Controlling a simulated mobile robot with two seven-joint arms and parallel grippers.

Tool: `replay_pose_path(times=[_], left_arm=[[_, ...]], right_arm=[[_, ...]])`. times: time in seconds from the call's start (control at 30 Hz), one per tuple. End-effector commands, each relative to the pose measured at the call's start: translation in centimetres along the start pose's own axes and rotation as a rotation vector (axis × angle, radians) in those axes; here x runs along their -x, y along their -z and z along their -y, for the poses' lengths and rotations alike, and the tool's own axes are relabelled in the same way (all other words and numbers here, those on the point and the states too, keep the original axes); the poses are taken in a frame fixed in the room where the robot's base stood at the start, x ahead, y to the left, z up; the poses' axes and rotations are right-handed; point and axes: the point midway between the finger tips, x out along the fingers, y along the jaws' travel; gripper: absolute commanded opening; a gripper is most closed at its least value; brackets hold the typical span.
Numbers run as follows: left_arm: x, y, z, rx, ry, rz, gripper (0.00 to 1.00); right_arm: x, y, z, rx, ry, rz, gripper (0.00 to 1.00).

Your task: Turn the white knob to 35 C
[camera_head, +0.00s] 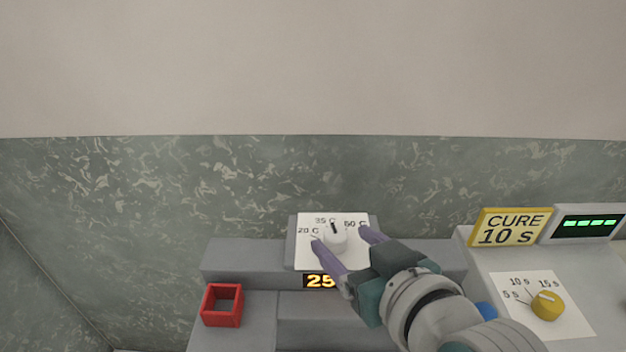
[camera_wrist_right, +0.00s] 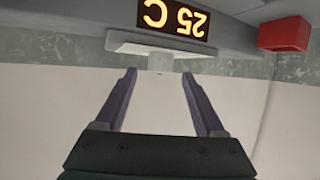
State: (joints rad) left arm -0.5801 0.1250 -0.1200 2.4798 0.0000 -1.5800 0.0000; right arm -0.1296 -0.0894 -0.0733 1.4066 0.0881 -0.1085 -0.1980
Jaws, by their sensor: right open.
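My right gripper (camera_head: 343,239) is open, with one purple finger on each side of the knob. Whether the fingers touch it cannot be told. A pale knob-like part (camera_wrist_right: 160,62) shows between the fingertips in the wrist view. My left gripper is not in view.
A red open box (camera_head: 222,305) stands at the left on the grey console. At the right are a yellow knob (camera_head: 547,305) on its own dial, a yellow CURE 10 s sign (camera_head: 508,228) and a green-lit display (camera_head: 589,223). A marbled wall stands behind.

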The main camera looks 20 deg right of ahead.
Motion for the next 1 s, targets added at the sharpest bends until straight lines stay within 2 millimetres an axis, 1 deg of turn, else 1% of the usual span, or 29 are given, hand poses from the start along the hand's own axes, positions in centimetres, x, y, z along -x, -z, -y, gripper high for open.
replay_pose_path(times=[0.03, 0.1, 0.2, 0.3, 0.47, 0.83, 0.93, 1.0], left_arm=[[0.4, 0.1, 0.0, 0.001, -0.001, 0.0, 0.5], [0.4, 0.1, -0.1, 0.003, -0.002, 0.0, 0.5], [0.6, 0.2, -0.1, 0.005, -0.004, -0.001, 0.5], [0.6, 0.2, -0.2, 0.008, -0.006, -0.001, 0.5], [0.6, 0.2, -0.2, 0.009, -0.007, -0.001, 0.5], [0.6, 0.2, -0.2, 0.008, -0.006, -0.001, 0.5], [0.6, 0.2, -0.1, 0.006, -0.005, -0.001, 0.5], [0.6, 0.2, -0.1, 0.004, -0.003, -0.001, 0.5]], right_arm=[[1.2, 0.1, 0.0, 0.0, 0.0, 0.001, 0.71], [2.4, 0.0, 0.0, -0.001, 0.001, 0.002, 0.71], [4.0, 0.1, 0.1, -0.001, 0.001, 0.001, 0.71], [5.2, 0.0, 0.0, -0.001, 0.001, 0.001, 0.71], [6.0, 0.0, 0.0, 0.0, 0.001, 0.0, 0.71], [6.2, -0.1, 0.0, 0.003, 0.005, 0.019, 0.71], [6.9, -0.6, -0.1, 0.011, 0.021, 0.098, 0.71], [8.0, -1.2, -0.3, 0.02, 0.035, 0.193, 0.71]])
